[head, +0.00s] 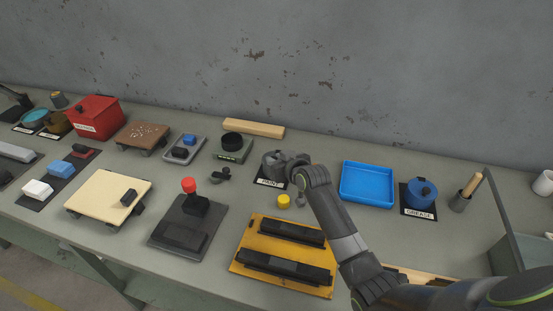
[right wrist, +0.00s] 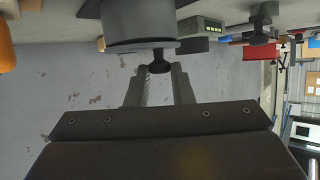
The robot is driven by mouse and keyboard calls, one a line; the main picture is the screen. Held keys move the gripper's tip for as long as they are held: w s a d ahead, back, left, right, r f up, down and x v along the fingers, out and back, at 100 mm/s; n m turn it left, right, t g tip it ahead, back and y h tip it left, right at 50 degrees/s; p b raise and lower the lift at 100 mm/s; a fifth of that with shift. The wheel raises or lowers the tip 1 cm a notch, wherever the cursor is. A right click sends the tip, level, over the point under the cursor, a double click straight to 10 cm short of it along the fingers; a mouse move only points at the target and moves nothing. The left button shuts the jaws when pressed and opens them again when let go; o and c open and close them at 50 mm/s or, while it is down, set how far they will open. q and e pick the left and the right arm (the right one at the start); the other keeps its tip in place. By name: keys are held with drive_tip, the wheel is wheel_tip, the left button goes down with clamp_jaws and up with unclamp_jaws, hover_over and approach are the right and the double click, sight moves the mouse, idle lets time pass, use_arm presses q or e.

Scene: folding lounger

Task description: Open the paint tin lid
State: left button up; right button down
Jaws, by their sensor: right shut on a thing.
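The grey paint tin (head: 272,164) stands on a dark mat behind a white PAINT label (head: 270,182), near the middle of the bench in the head view. My right gripper (head: 294,163) reaches it from the right and covers part of it. In the right wrist view the tin (right wrist: 140,22) is at the top of the picture, tipped over by the camera's angle. There my right gripper (right wrist: 160,72) is shut on a small dark knob (right wrist: 159,62) beside the tin's lid edge. I cannot tell whether the lid is parted from the tin. My left gripper is out of view.
A blue tray (head: 367,183) and a blue grease tin (head: 422,192) stand to the right. A yellow cylinder (head: 284,201) sits just in front of the paint tin. A yellow plate with black bars (head: 285,252) lies nearer. A wooden block (head: 253,128) lies behind.

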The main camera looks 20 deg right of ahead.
drive_tip(key=r+g+p, duration=0.1)
drive_tip(key=p, duration=0.1)
drive_tip(key=w+d+r+m+g+p, duration=0.1)
drive_tip(key=r+p, duration=0.1)
drive_tip(key=p, duration=0.1)
drive_tip(key=shift+w+m+g+y, duration=0.15)
drive_tip(key=shift+m+g+y, duration=0.15)
drive_tip(key=shift+g+y, duration=0.1)
drive_tip(key=shift+w+d+r+g+p, duration=0.1)
drive_tip(key=shift+w+d+g+p, duration=0.15)
drive_tip(key=shift+p, duration=0.25)
drive_tip(key=shift+w+d+r+m+g+y, duration=0.1)
drive_tip(key=shift+w+r+m+g+y, duration=0.15)
drive_tip(key=shift+m+g, duration=0.2)
drive_tip(key=shift+w+d+r+m+g+y+p, duration=0.2)
drive_tip(key=shift+w+d+m+g+y+p, duration=0.15)
drive_tip(key=shift+w+g+y, duration=0.25)
drive_tip(key=shift+s, duration=0.1)
drive_tip(key=c, duration=1.3)
unclamp_jaws()
drive_tip(key=shift+r, duration=0.15)
